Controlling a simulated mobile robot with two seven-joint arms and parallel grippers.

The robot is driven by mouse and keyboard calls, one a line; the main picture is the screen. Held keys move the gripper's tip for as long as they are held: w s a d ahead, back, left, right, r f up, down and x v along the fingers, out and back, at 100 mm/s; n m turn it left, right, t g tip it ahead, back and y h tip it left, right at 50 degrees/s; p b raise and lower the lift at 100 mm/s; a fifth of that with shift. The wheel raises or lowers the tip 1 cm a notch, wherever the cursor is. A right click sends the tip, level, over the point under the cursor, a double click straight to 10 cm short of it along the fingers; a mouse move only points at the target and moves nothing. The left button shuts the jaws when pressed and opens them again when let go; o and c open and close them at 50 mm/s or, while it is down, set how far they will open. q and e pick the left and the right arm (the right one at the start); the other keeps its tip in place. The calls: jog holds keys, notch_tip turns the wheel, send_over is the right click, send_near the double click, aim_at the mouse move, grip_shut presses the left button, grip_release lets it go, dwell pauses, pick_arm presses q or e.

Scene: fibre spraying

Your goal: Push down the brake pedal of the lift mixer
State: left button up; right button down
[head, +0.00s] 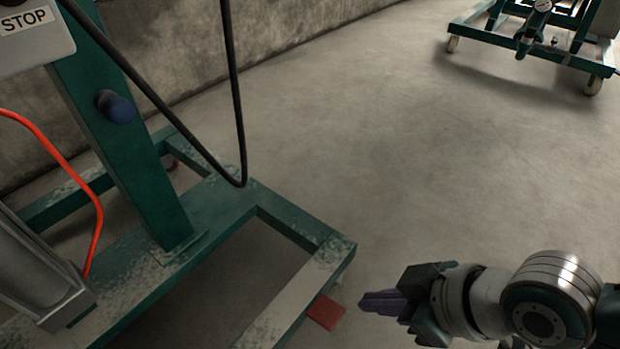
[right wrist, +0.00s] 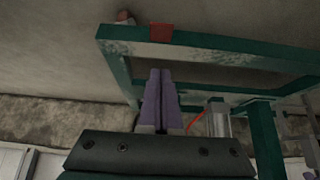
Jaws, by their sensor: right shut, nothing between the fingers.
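The lift mixer is a green, worn steel frame (head: 285,220) with an upright post at the left of the head view. The brake pedal (head: 326,313) is a small flat red plate sticking out from the frame's near right bar. It also shows in the right wrist view (right wrist: 160,34), against the frame bar (right wrist: 225,43). My right gripper (head: 366,302) has purple fingers that are shut and empty. In the head view its tips are just right of the pedal; in the right wrist view (right wrist: 160,73) a gap shows between tips and pedal. My left gripper is out of view.
A black cable (head: 237,120) hangs in a loop over the frame. An orange-red hose (head: 75,165) and a grey box marked STOP (head: 30,35) are at the left. Another green wheeled cart (head: 520,45) stands at the back right. The concrete floor between is clear.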

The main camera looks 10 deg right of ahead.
jog(key=shift+s+a, duration=0.1)
jog(key=b, duration=1)
send_over(327, 312)
jog(key=s, duration=0.1)
jog(key=f, duration=0.9)
jog(key=shift+d+f, duration=0.15)
jog(key=shift+d, duration=0.25)
jog(key=shift+s+d+f+b, duration=0.1)
jog(key=shift+f+b, duration=0.35)
jog(key=shift+f, duration=0.05)
jog(key=shift+s+d+f+b, duration=0.1)
jog(key=shift+f+b, duration=0.3)
jog(key=shift+f, duration=0.1)
jog(key=shift+s+d+f+b, duration=0.2)
jog(key=shift+f+b, duration=0.15)
jog(key=shift+f, duration=0.1)
